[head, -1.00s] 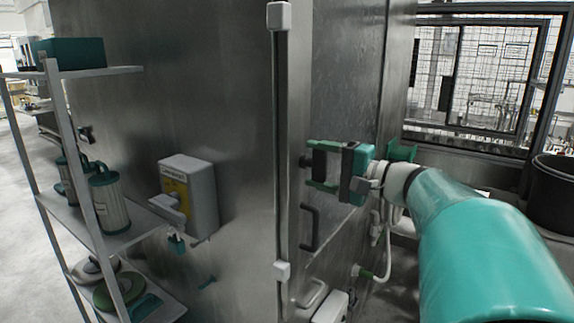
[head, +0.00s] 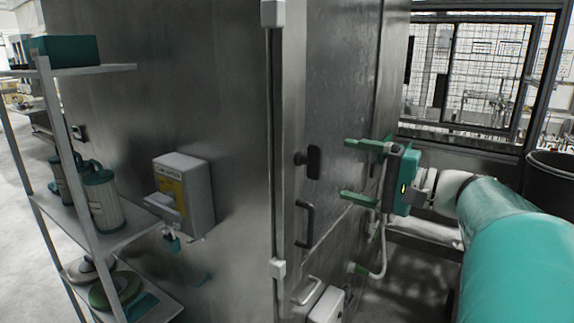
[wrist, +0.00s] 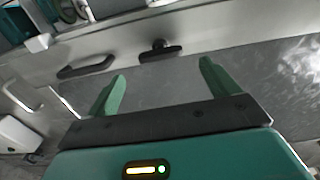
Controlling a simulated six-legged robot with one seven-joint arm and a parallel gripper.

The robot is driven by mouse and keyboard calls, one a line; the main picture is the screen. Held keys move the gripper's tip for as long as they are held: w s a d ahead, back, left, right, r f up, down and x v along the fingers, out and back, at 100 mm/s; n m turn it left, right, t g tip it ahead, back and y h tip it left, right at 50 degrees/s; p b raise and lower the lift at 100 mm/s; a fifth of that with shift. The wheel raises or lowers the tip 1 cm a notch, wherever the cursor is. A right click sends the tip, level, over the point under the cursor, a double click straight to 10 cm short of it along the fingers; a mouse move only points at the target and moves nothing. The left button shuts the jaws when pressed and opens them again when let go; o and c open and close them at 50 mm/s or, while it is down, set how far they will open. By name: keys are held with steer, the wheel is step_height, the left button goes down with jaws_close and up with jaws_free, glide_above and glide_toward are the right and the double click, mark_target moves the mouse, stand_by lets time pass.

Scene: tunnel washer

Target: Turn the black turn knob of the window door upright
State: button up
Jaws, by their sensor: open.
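The black turn knob (head: 313,161) is on the narrow metal door face in the middle of the head view. Its long grip stands upright there, with a short stub toward the door edge on the left. In the wrist view the knob (wrist: 160,54) lies just beyond and between my fingertips, its bar running across the picture. My gripper (head: 348,168) is open and empty, to the right of the knob and apart from it. Its two green fingers point at the knob, one above the other. The fingers also show in the wrist view (wrist: 161,72).
A black bar handle (head: 306,223) sits below the knob, with a pale handle (head: 307,291) lower down. A grey-white switch box (head: 184,195) is on the left wall beside a shelf rack (head: 105,227). A dark bin (head: 550,190) stands at right.

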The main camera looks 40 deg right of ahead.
steer(key=v, duration=0.4)
steer(key=shift+s+d, duration=0.1)
steer(key=shift+s, duration=0.2)
steer(key=w+a+f+n+g+y, duration=0.1)
steer(key=w+a+f+n+g, duration=0.15)
steer(key=a+f+g, duration=0.4)
steer(key=w+a+f+n+g+y, duration=0.1)
steer(key=w+a+f, duration=0.2)
steer(key=a, duration=0.7)
steer(key=s+a+f+n+g+h, duration=0.3)
steer(key=a+f+n+g+h, duration=0.1)
steer(key=a+f+n+h, duration=0.4)
steer(key=a+f+n, duration=0.2)
steer(key=a+f, duration=0.2)
steer(key=a, duration=0.2)
steer(key=shift+s+a+f, duration=0.2)
steer(key=shift+a+f, duration=0.1)
